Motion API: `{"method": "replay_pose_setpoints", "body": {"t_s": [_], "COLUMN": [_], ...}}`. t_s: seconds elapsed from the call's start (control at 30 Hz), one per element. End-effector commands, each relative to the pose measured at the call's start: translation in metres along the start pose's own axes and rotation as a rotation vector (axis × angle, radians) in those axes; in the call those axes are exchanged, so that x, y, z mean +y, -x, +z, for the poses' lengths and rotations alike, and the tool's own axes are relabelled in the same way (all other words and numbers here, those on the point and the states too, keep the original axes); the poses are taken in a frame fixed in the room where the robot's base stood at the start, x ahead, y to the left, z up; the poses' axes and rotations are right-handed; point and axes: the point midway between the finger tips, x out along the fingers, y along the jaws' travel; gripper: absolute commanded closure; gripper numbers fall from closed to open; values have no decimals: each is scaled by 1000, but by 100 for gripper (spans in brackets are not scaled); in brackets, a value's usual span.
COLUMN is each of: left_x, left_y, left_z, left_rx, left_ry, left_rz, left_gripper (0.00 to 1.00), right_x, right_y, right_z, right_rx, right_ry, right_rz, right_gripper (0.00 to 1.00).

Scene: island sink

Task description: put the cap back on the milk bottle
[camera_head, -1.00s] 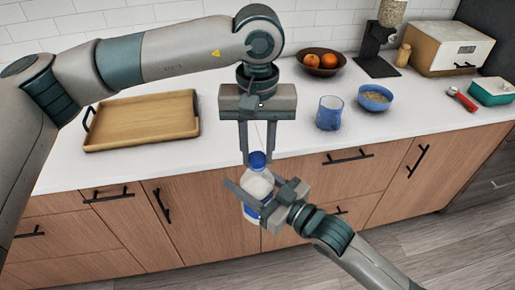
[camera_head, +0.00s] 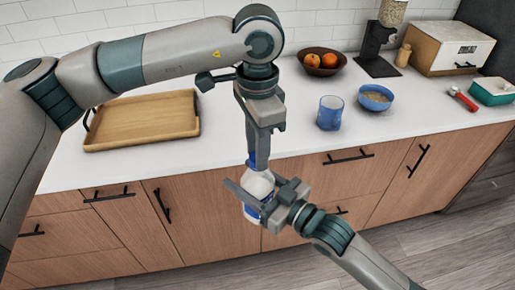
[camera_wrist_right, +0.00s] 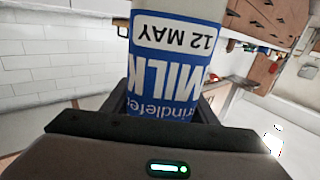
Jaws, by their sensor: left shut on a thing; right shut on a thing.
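The milk bottle (camera_head: 259,186) is white with a blue label. It is upright, slightly tilted in the head view, in front of the counter. My right gripper (camera_head: 257,197) is shut around its body; the right wrist view shows the blue MILK label (camera_wrist_right: 170,72) between the fingers. My left gripper (camera_head: 257,156) points down from above and is shut on the blue cap (camera_head: 251,160) at the bottle's top. The fingers hide most of the cap, so I cannot tell how far it sits on the neck.
On the white counter stand a wooden tray (camera_head: 97,143), a blue cup (camera_head: 330,112), a blue bowl (camera_head: 375,97), a fruit bowl (camera_head: 322,70) and a white box (camera_head: 450,52). Wooden drawers and doors lie behind the bottle.

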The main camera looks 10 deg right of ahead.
Motion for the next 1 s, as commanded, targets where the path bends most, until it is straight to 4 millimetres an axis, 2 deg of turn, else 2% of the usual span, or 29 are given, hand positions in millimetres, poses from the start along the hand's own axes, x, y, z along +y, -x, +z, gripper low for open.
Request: {"method": "replay_pose_setpoints", "body": {"t_s": [0.13, 0.17, 0.23, 0.63, 1.0], "left_x": [0, 0, 0, 0, 0], "left_y": [0, 0, 0, 5, 41], "left_z": [0, 0, 0, 0, 0], "left_rx": [0, 0, 0, 0, 0], "left_ry": [2, 3, 3, 4, 5], "left_rz": [-1, -1, -1, -1, -1], "left_gripper": [92, 70, 53, 53, 53], "right_x": [0, 0, 0, 0, 0], "right_y": [0, 0, 0, 0, 0], "right_z": [1, 1, 1, 0, 0], "right_rx": [-1, -1, -1, 0, 0], "right_ry": [0, 0, 0, 0, 0], "right_rz": [0, 0, 0, 0, 0], "right_gripper": [100, 100, 100, 100, 100]}}
